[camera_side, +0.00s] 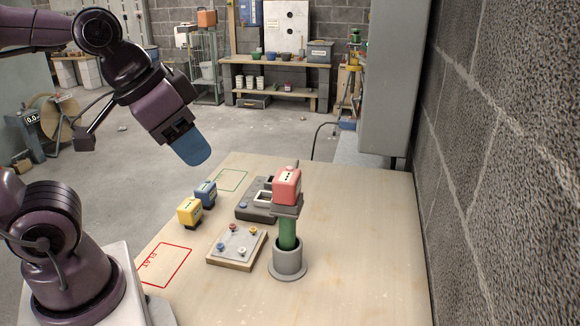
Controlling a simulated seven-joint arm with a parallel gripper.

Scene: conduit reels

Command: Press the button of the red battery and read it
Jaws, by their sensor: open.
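The red battery (286,187) stands upright on a grey plate on top of a green post (288,235), which rises from a round grey base (288,262). Its front face shows a pale panel with small dark dots, too small to read. I cannot clearly make out its button. My gripper (193,147) is up in the air to the left of the red battery, well apart from it, pointing down and to the right. Its blue finger is seen from the side; the other finger is hidden. It is open, with nothing visible in it.
A yellow battery (190,212) and a blue battery (206,193) stand left of a dark grey device (247,206). A board with coloured knobs (226,259) lies in front. Red (175,284) and green (223,190) outlines mark the table. A block wall (510,180) bounds the right.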

